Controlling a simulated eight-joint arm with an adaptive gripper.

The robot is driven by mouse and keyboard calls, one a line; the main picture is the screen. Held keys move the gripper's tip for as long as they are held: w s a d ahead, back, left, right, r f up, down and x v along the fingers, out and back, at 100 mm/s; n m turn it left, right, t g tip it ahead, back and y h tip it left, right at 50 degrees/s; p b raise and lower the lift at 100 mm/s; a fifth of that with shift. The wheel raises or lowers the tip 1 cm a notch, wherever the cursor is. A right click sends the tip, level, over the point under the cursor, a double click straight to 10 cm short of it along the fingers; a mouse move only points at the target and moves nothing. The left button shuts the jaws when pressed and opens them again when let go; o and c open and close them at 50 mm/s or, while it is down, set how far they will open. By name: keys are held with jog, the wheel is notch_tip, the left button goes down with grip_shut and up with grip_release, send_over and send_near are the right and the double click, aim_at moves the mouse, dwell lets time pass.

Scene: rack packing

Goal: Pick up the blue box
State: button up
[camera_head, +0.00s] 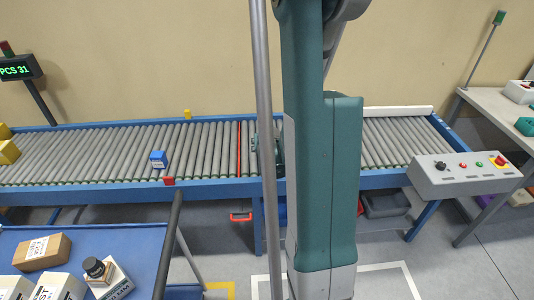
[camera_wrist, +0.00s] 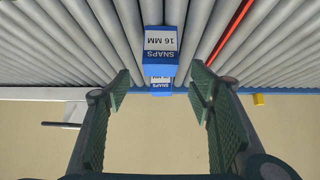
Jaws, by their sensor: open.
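The blue box (camera_head: 158,160) sits on the grey rollers of the conveyor, left of the red line in the head view. In the wrist view the blue box (camera_wrist: 161,45) shows a white label reading "SNAPS 16 MM", upside down. My gripper (camera_wrist: 160,78) is open, with its two green fingers spread wide. The box appears beyond the fingertips, in line with the gap between them, and nothing is held. In the head view my arm hides most of the gripper.
The roller conveyor (camera_head: 100,152) has blue rails, a red block (camera_head: 169,181) on the near one and a yellow block (camera_head: 187,114) on the far one. Yellow boxes (camera_head: 8,150) lie at the far left. A blue table (camera_head: 120,245) with boxes stands in front. A control panel (camera_head: 460,174) is at right.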

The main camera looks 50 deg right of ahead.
jog(key=shift+b+x, duration=0.3)
jog(key=shift+x, duration=0.95)
jog(key=shift+b+x, duration=0.8)
jog(key=shift+x, duration=1.8)
jog(key=c, duration=1.1)
jog(key=shift+o, duration=0.2)
jog(key=shift+r+p, duration=1.4)
jog(key=shift+r, duration=3.55)
